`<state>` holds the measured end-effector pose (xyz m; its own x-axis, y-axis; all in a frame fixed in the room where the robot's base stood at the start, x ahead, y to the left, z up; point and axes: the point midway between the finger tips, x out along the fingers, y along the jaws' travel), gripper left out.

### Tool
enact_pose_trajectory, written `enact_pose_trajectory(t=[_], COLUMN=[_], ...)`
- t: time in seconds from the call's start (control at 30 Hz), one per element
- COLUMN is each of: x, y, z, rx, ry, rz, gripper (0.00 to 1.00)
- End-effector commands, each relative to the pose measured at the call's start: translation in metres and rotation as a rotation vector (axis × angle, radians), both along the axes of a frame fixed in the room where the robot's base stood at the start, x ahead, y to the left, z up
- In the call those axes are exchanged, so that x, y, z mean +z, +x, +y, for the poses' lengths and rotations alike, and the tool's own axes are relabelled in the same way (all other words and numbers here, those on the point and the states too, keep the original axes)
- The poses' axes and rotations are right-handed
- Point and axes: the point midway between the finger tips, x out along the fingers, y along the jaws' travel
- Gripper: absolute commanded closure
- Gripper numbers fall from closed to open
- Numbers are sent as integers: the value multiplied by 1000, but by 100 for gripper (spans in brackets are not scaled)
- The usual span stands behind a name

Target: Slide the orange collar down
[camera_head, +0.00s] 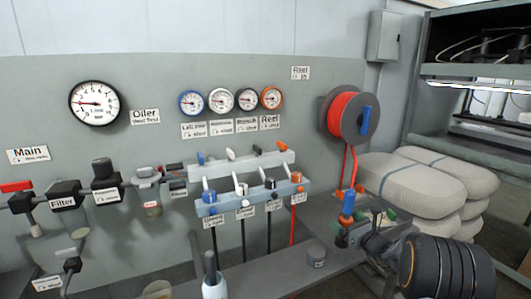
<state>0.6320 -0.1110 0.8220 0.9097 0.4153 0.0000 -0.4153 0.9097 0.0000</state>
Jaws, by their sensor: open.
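The orange collar (297,177) sits at the right end of the lower light-blue manifold (228,199), the last in a row of blue, white and black collars. A small label hangs below it. It is small here, so I cannot tell its exact position along its valve. My gripper (354,228) is open at the lower right, to the right of the collar, lower in the picture and apart from it. Its fingertips are hard to make out among small blue, red and green parts.
A red hose reel (344,115) hangs on the wall above my gripper, its red hose running down. Pale sacks (405,187) are stacked at the right. Gauges (246,99) line the panel.

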Motion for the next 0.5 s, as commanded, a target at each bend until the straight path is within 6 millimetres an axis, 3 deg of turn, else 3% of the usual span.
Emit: enact_pose_trajectory(t=[0.5], x=[0], y=[-6], z=[-3], rx=[-1], ry=[-1], rz=[0], gripper=[0])
